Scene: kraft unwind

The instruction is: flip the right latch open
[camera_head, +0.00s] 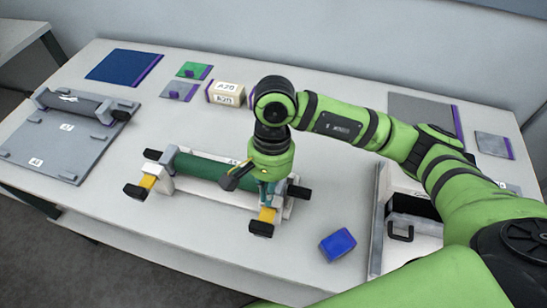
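A white cradle (215,194) holds a dark green roll (200,167) lying left to right. The right latch (266,216), yellow with a black end, juts toward the table's front edge at the cradle's right end. The left latch (146,182) looks alike and points the same way at the left end. My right gripper (268,190) points down over the roll's right end, just behind the right latch. Its fingers are partly hidden by its own wrist, so opening and contact with the latch cannot be told. My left gripper is out of view.
A blue block (337,244) lies right of the cradle. A grey-white box with a black handle (400,233) stands farther right. A grey board (60,144) lies at left. The table's front strip is clear.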

